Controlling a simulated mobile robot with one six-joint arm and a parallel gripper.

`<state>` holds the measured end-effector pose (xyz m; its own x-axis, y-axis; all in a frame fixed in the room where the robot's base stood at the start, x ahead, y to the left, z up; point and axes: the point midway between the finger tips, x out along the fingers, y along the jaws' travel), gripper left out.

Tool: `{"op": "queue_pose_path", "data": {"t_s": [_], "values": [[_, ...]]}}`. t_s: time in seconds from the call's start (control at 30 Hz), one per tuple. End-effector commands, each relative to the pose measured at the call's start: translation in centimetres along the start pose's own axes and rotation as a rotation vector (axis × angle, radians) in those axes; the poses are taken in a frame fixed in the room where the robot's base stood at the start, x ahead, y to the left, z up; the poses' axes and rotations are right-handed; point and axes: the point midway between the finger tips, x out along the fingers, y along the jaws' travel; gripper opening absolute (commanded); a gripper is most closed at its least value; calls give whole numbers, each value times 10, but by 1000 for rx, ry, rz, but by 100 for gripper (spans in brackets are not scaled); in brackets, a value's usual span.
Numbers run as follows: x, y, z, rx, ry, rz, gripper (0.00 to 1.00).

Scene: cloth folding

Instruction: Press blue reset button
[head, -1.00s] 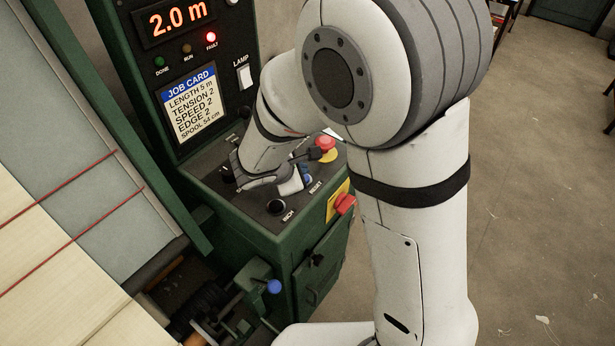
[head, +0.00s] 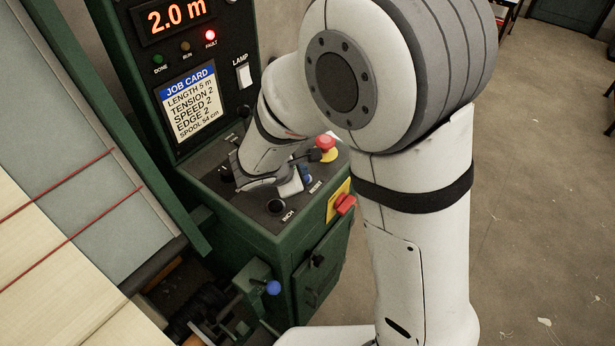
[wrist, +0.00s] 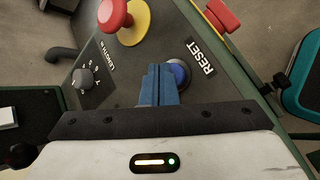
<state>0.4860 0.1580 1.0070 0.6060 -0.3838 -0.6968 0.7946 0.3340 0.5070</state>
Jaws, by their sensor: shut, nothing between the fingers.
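The blue reset button (wrist: 180,75) sits on the panel beside its RESET label in the wrist view. My gripper (wrist: 162,72) is shut, its blue fingers empty, with the tips right beside the button and partly covering its left side. I cannot tell whether the tips touch it. In the head view the blue button (head: 307,178) shows just right of my gripper (head: 299,186), near the front edge of the control panel. The fingers are mostly hidden by my wrist there.
A red emergency knob on a yellow base (head: 326,145) stands behind the button. A dial (wrist: 84,80) is to the left in the wrist view. A red switch (head: 345,204) is on the cabinet side. The red FAULT lamp (head: 210,35) is lit; the display (head: 175,17) reads 2.0 m.

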Motion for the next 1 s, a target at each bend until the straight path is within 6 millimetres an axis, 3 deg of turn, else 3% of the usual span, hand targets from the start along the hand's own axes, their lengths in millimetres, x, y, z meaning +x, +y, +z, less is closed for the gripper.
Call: {"op": "queue_pose_path", "data": {"t_s": [1.0], "values": [[6, -4, -5, 0, 1, 0, 0]]}}
